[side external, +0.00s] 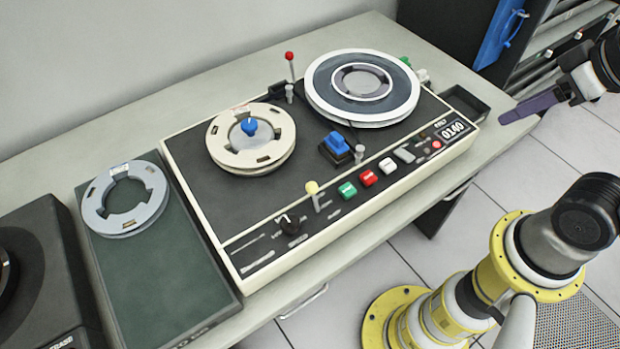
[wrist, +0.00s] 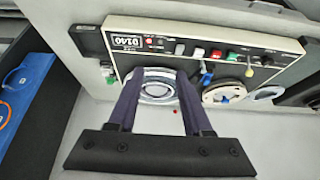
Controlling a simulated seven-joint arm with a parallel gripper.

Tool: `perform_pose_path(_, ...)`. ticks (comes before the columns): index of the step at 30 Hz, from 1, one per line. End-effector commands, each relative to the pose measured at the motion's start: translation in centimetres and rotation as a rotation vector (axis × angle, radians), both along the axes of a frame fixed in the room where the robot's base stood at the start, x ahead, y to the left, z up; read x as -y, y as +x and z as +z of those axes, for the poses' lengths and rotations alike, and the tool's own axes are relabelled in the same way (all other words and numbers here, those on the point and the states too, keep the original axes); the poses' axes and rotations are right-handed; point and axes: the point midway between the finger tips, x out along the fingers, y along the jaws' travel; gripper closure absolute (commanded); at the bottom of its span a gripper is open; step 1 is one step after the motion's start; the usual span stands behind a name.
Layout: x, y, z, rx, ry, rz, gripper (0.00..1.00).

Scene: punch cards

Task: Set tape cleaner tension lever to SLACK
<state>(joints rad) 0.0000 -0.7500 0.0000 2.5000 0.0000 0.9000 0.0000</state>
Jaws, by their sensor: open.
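The tape cleaner machine (side external: 215,215) is a cream-edged deck on a grey bench. It has two levers: a red-knobbed one (side external: 290,58) stands upright behind the reels, and a yellow-knobbed one (side external: 312,188) rises from the front panel. The yellow knob also shows in the wrist view (wrist: 249,72). I cannot read the labels to tell which is the tension lever or its setting. My gripper (side external: 505,118), with dark purple fingers, is open and empty to the right of the machine, apart from both levers. In the wrist view its fingers (wrist: 158,80) frame the large reel.
A large reel (side external: 318,95) and a cream reel (side external: 222,158) sit on the deck, with a blue-topped block (side external: 336,145) between them and the front panel. Coloured buttons (side external: 367,178) and a black knob (side external: 287,222) line the front. A grey reel (side external: 100,215) lies on the left mat.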

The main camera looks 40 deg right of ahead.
Motion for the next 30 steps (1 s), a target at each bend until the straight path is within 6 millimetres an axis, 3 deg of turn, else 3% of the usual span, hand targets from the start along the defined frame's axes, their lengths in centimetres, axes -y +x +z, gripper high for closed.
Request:
perform_pose_path(11,0.0,0.0,0.0,0.000,0.000,0.000,0.50)
perform_pose_path(14,0.0,0.0,0.0,0.000,0.003,-0.005,0.44)
perform_pose_path(19,-0.2,-0.6,0.0,-0.032,0.055,-0.093,0.44)
perform_pose_path(23,-0.8,0.0,2.6,-0.051,0.154,-0.228,0.44)
perform_pose_path(30,-3.2,3.6,6.8,-0.186,0.295,-0.398,0.44)
